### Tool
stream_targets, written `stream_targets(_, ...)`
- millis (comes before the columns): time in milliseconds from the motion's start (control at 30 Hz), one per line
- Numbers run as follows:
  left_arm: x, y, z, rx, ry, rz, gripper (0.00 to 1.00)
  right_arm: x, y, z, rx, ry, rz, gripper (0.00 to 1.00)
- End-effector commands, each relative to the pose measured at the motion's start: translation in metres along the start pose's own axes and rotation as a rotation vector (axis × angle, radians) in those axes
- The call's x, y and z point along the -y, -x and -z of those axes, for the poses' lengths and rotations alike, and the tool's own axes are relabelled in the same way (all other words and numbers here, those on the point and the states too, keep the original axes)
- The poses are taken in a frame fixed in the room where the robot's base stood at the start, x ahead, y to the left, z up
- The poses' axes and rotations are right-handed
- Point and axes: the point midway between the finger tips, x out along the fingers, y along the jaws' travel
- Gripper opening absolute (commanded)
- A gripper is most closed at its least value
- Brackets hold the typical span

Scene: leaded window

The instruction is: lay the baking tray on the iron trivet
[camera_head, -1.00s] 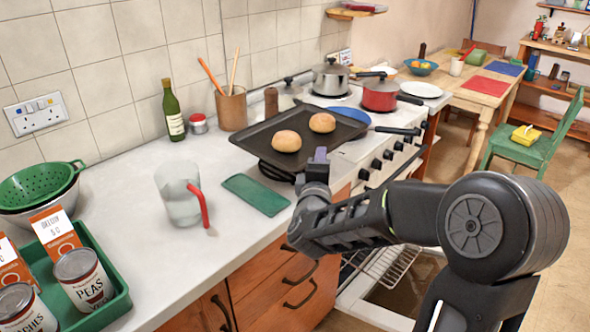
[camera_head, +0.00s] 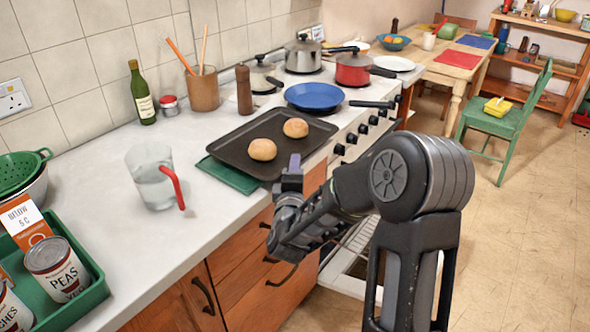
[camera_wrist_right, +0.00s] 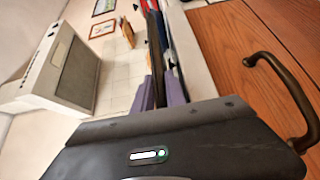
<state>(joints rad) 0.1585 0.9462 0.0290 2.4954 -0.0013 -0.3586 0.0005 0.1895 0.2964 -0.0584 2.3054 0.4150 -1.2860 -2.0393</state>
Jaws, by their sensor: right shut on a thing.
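The dark baking tray (camera_head: 287,150) carries two round buns (camera_head: 262,149) and is over the worktop at the stove's near side. Its left corner overlaps the green mat (camera_head: 226,175) in the head view. My right gripper (camera_head: 293,165) is shut on the tray's near edge. In the right wrist view, the fingers (camera_wrist_right: 163,92) pinch the thin dark edge of the tray (camera_wrist_right: 156,60). The iron trivet is not visible now; the tray hides the worktop under it. I cannot tell whether the tray touches anything below. My left gripper is out of view.
A glass jug (camera_head: 153,180) with a red handle stands left of the tray. A green crate of cans (camera_head: 85,285) is at lower left. The worktop between jug and crate is clear.

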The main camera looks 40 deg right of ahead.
Motion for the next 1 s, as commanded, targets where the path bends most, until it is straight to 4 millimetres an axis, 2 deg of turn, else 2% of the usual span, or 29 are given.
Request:
stream_targets(433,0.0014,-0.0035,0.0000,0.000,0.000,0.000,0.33,0.0073,-0.0004,0.0004,0.000,-0.003,-0.008,0.00)
stream_targets(467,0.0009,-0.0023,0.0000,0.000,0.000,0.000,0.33,0.0080,0.0000,0.0001,0.000,-0.001,-0.002,0.19)
stream_targets(533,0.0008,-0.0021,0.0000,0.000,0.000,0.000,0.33,0.0077,0.0000,0.0001,0.000,-0.001,-0.002,0.24)
stream_targets(1000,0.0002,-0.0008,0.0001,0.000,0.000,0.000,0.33,0.0055,-0.0022,-0.0014,0.000,-0.001,-0.003,0.25)
